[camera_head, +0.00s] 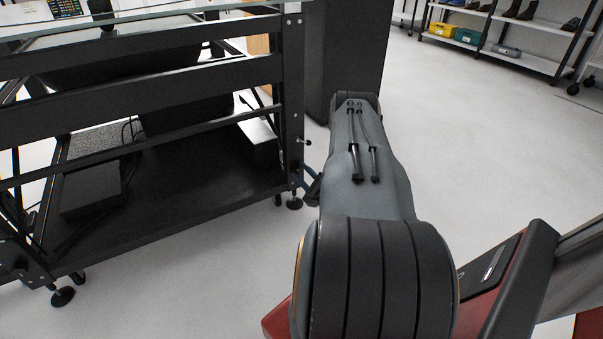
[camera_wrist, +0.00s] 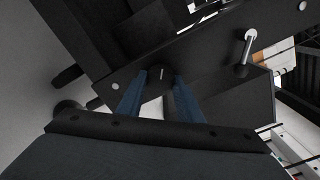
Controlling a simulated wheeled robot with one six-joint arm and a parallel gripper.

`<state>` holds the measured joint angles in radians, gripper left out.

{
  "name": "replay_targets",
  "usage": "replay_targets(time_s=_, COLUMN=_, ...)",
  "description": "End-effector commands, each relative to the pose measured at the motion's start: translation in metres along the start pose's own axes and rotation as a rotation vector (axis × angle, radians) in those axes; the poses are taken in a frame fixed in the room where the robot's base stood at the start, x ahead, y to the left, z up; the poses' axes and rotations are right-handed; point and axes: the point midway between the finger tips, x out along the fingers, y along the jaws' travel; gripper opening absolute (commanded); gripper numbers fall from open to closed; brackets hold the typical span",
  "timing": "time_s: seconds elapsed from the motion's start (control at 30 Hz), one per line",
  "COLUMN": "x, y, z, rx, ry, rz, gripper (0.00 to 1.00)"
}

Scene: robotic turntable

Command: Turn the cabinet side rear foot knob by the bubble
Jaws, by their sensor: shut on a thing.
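My gripper (camera_wrist: 160,88) has two blue fingers, one on each side of a small round black knob (camera_wrist: 161,75) with a white mark on it. It is shut on this knob at the dark frame of the turntable stand. In the head view my gripper (camera_head: 311,182) is mostly hidden behind my arm, at the lower part of the stand's right corner post (camera_head: 293,100). The knob itself is hidden there. A round levelling foot (camera_head: 294,204) stands on the floor below that post. I cannot make out a bubble level in either view.
A tall dark cabinet (camera_head: 345,45) stands close behind my arm. The stand's lower shelf (camera_head: 180,190) lies left of my gripper. A silver-tipped lever (camera_wrist: 249,45) sticks out nearby. Another foot (camera_head: 62,296) is at front left. The floor on the right is clear up to shelving (camera_head: 530,60).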

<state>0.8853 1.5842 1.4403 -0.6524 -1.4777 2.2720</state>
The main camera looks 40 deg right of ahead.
Motion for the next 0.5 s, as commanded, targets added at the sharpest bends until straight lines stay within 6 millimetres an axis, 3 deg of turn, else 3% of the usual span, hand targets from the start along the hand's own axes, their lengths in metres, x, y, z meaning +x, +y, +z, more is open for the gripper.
replay_targets(time_s=0.5, x=-0.0013, y=0.0037, z=0.0006, rx=0.358, ry=0.000, rz=0.003, gripper=0.10)
